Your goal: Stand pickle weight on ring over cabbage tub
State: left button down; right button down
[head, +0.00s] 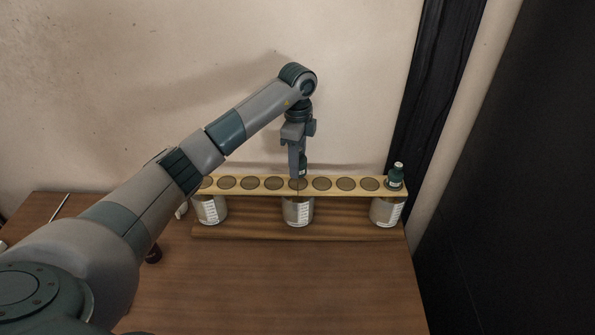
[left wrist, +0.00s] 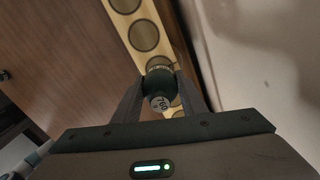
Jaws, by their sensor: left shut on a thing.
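My left gripper (head: 298,172) points down over the middle of a pale plank (head: 310,190) with a row of dark round rings. It is shut on a dark green pickle weight (head: 303,164), mostly hidden behind the fingers. In the left wrist view the weight (left wrist: 160,84) sits between both fingers, its pale marked end facing the camera. It is at the ring over the middle tub (head: 298,212); I cannot tell whether it touches the plank. Two more labelled tubs stand under the plank, left (head: 210,210) and right (head: 387,213). The labels are too small to read.
Another green weight (head: 395,178) with a pale top stands at the plank's right end. The tubs stand on a low wooden stand (head: 340,222) against the wall. A dark round object (head: 153,253) lies by my arm. The table front (head: 290,280) is clear.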

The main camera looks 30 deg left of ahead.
pick_arm(q)
jog(key=shift+f+p, duration=0.35)
notch_tip(320, 180, down, 3)
jog(key=shift+r+p, duration=0.15)
jog(key=shift+p, duration=0.4)
jog(key=shift+f, duration=0.2)
jog(key=c, duration=1.1)
grip_release()
jog(key=shift+f, duration=0.2)
jog(key=shift+r, duration=0.1)
jog(key=shift+r, duration=0.1)
